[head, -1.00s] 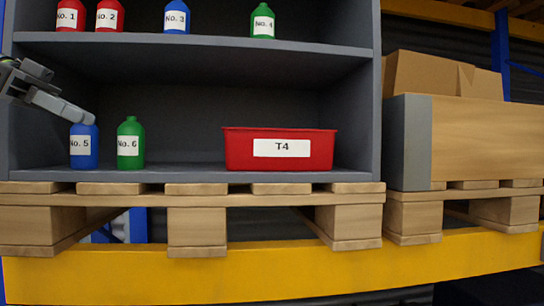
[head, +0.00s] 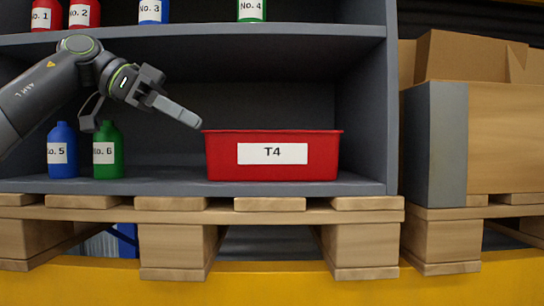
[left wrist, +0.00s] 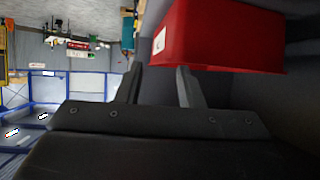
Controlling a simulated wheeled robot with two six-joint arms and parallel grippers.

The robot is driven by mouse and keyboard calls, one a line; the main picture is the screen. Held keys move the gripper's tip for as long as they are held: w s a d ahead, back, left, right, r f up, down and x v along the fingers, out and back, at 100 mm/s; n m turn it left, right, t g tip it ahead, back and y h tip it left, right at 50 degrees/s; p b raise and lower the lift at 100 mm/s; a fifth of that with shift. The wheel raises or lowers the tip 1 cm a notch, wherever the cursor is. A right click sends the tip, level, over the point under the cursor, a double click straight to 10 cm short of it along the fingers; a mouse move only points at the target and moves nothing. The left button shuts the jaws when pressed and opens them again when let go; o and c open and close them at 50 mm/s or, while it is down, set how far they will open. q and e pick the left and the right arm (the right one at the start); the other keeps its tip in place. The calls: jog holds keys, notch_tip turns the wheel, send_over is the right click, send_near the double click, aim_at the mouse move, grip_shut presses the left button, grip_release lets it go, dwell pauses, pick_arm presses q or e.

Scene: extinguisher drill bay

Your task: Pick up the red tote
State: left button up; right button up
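The red tote (head: 224,160), labelled T4, sits upright on the lower shelf of the grey rack, right of the middle. In the left wrist view the tote (left wrist: 225,35) shows at the upper right, just beyond the fingers. My left gripper (head: 190,117) has its fingertips by the tote's upper left corner in the head view, with nothing held. In the left wrist view the two fingers of this gripper (left wrist: 158,70) stand apart with an empty gap. Whether a finger touches the tote I cannot tell. My right gripper is out of view.
A blue bottle No. 5 (head: 62,150) and a green bottle No. 6 (head: 108,150) stand left of the tote, below my left arm. The upper shelf (head: 300,31) holds several bottles. The rack's side wall (head: 392,110) is right of the tote. Cardboard boxes (head: 460,60) are further right.

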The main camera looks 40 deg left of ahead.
pick_arm(q)
jog(key=p, duration=0.3)
send_near(272, 154)
jog(key=w+d+r, duration=0.1)
jog(key=r, duration=0.1)
jog(key=p+x, duration=0.1)
jog(key=x, duration=0.1)
jog(key=p+x, duration=0.1)
jog(key=x, duration=0.1)
jog(key=r+p+x, duration=0.1)
jog(key=x, duration=0.1)
jog(key=shift+w+d+f, duration=0.25)
jog(key=shift+w+d, duration=0.05)
jog(key=shift+w, duration=0.2)
jog(key=shift+w+d+f, duration=0.1)
jog(key=shift+w+f, duration=0.05)
jog(key=shift+c, duration=0.3)
grip_shut()
